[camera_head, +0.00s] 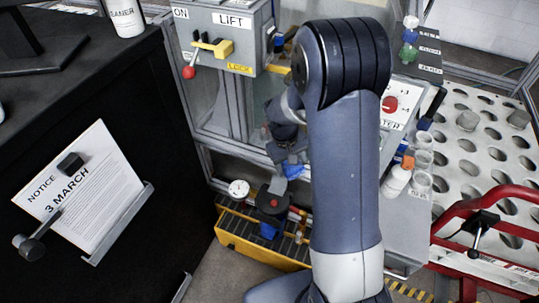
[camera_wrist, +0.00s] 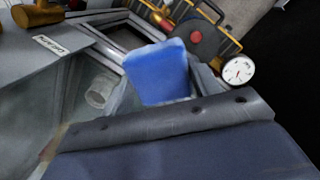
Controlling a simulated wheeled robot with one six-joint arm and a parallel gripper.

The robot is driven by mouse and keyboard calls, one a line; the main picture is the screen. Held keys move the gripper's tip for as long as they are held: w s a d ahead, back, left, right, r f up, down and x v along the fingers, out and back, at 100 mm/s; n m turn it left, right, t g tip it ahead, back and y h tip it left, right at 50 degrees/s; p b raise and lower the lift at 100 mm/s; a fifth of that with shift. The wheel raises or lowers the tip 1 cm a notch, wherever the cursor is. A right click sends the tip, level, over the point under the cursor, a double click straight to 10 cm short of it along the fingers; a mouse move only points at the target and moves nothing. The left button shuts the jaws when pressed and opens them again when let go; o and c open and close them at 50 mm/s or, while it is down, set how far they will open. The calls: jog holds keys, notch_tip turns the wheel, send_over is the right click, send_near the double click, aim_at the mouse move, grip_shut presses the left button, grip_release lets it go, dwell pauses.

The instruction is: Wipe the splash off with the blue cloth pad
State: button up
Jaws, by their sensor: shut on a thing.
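The blue cloth pad (camera_wrist: 158,72) fills the middle of the wrist view, with a light edge along its top. My gripper (camera_head: 290,155) is shut on the pad, which shows as a small blue patch (camera_head: 294,170) in the head view. The gripper is beside the lower part of the clear-panelled cabinet, mostly behind my arm. I cannot tell if the pad touches a surface. I cannot make out the splash with certainty; a faint brownish smear shows at lower left in the wrist view, near the clear panel (camera_wrist: 85,95).
A yellow-edged rack (camera_head: 265,245) and a round gauge (camera_head: 239,188) stand below the gripper; the gauge (camera_wrist: 238,70) is close to the pad. The LIFT box (camera_head: 222,35) hangs above left. Bottles and cups (camera_head: 398,178) and a red frame (camera_head: 480,215) are at right.

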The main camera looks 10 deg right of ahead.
aim_at(294, 167)
jog(key=f+n+h+b, duration=0.1)
jog(key=b, duration=0.1)
jog(key=d+f+n+h+b, duration=0.1)
jog(key=b, duration=0.1)
jog(key=shift+w+f+n, duration=0.2)
jog(key=shift+f+n, duration=0.05)
jog(key=shift+n, duration=0.05)
jog(key=n+h+b, duration=0.1)
jog(key=b, duration=0.1)
jog(key=f+n+t+h+b, duration=0.1)
jog(key=b, duration=0.1)
jog(key=shift+w+d, duration=0.3)
jog(key=shift+w, duration=0.1)
jog(key=n+t+h+b, duration=0.1)
jog(key=b, duration=0.1)
jog(key=w+n+t+h+b, duration=0.1)
jog(key=b, duration=0.1)
jog(key=shift+d+f+h+b, duration=0.2)
jog(key=shift+h+b, duration=0.1)
jog(key=shift+b, duration=0.05)
jog(key=w+a+r+n+t+h+b, duration=0.1)
jog(key=w+a+r+n+t+b, duration=0.45)
jog(key=t+b, duration=1)
jog(key=shift+w+d+f+n+g+b, duration=0.35)
jog(key=shift+w+d+n+g+b, duration=0.2)
jog(key=shift+w+n+g, duration=0.25)
jog(key=shift+w+d+f+n+g+b, duration=0.35)
jog(key=shift+w+d+n+g, duration=0.25)
jog(key=shift+w, duration=0.25)
